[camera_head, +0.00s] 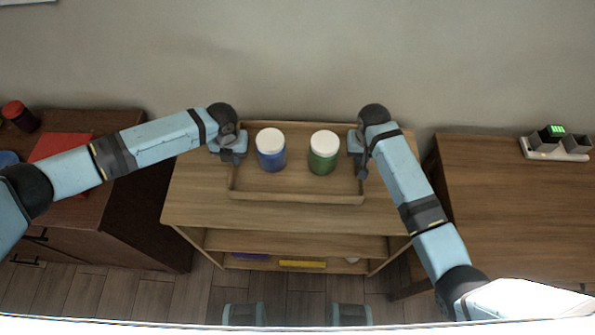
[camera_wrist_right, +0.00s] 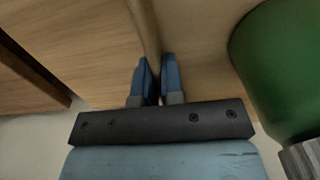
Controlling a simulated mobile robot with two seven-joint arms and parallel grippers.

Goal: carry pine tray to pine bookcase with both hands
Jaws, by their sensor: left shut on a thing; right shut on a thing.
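The pine tray (camera_head: 297,197) is a shallow wooden tray at the top of the pine bookcase (camera_head: 200,205). It looks level and sits over the bookcase's top; I cannot tell whether it touches. A blue jar with a white lid (camera_head: 271,151) and a green jar with a white lid (camera_head: 323,153) stand upright in it. My left gripper (camera_head: 232,156) is shut on the tray's left wall. My right gripper (camera_head: 358,163) is shut on the right wall. In the right wrist view its fingers (camera_wrist_right: 154,80) pinch the tray wall, with the green jar (camera_wrist_right: 290,65) beside them.
A dark cabinet (camera_head: 145,190) with a red item (camera_head: 62,148) and a dark red jar (camera_head: 20,116) stands left. A brown table (camera_head: 500,190) with a white holder (camera_head: 556,148) stands right, past a gap. The wall is close behind. Lower shelves hold a yellow item (camera_head: 302,264).

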